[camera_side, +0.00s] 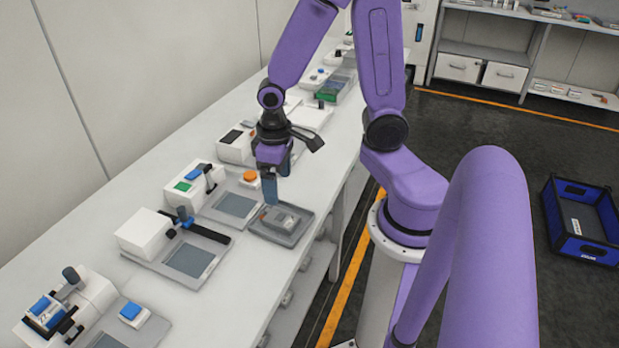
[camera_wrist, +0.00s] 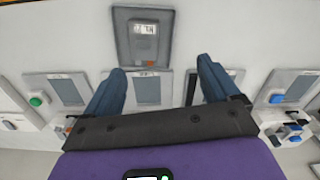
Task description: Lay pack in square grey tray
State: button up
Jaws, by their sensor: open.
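The square grey tray (camera_side: 268,237) lies on the white bench near its front edge. The grey pack (camera_side: 284,219) lies flat inside the tray. In the wrist view the tray (camera_wrist: 119,38) is at the top centre, and the pack (camera_wrist: 144,46) in it shows a white printed label. My gripper (camera_side: 277,184) is open, its blue fingers pointing down above the tray's back left side. In the wrist view the gripper (camera_wrist: 161,68) has nothing between its spread fingers, and the pack is apart from them.
Several white devices with grey plates line the bench, including one with a green button (camera_side: 183,186) and one with an orange knob (camera_side: 250,176). A wall runs behind the bench. A blue crate (camera_side: 585,222) stands on the floor at the right.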

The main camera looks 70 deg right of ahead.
jog(key=s+a+r+n, duration=0.3)
jog(key=s+r+n, duration=0.1)
jog(key=s+n, duration=0.1)
jog(key=s+a+r+n, duration=0.3)
jog(key=s+r+n, duration=0.1)
jog(key=s, duration=0.3)
jog(key=shift+s+a+r+n, duration=0.3)
jog(key=shift+n, duration=0.6)
